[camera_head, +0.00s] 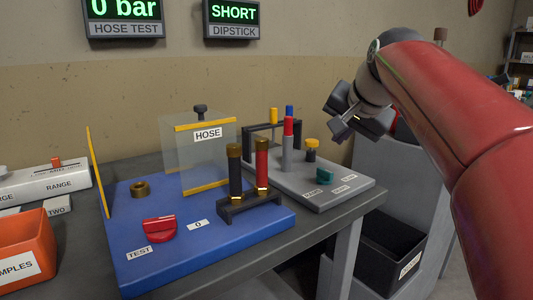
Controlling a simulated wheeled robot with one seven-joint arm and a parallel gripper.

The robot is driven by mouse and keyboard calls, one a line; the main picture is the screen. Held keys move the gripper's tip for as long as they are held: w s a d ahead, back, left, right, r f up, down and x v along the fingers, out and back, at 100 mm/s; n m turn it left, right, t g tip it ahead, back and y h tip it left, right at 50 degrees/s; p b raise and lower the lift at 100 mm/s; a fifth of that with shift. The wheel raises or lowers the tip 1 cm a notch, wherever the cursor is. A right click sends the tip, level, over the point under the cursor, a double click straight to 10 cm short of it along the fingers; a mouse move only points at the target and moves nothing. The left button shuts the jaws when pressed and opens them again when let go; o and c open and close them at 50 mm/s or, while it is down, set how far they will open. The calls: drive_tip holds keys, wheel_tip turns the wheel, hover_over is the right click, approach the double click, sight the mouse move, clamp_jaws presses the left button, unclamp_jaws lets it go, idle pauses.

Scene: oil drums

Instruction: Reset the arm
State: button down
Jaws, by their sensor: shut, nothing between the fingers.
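My red arm (430,100) reaches in from the right side. My gripper (345,118) is at the arm's end, in the air above the right part of the bench and apart from everything on it. Its fingers point down and to the left; they are small and dark here, and they are shut with nothing between them.
Below and left of my gripper are a grey board (340,193) with pegs and knobs and a blue board (260,232) with a clear HOSE panel (210,165). A dark bin (380,240) stands lower right. An orange bin (25,245) is at left. Displays hang on the wall.

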drive_tip(key=s+f+n+g+h, duration=0.1)
drive_tip(key=s+f+n+g, duration=0.2)
drive_tip(key=s+f, duration=2.2)
wheel_tip(320, 180, down, 2)
drive_tip(key=n, duration=0.3)
drive_tip(key=shift+s+d+f+h, duration=0.15)
drive_tip(key=shift+s+f+h, duration=0.1)
drive_tip(key=shift+h, duration=0.05)
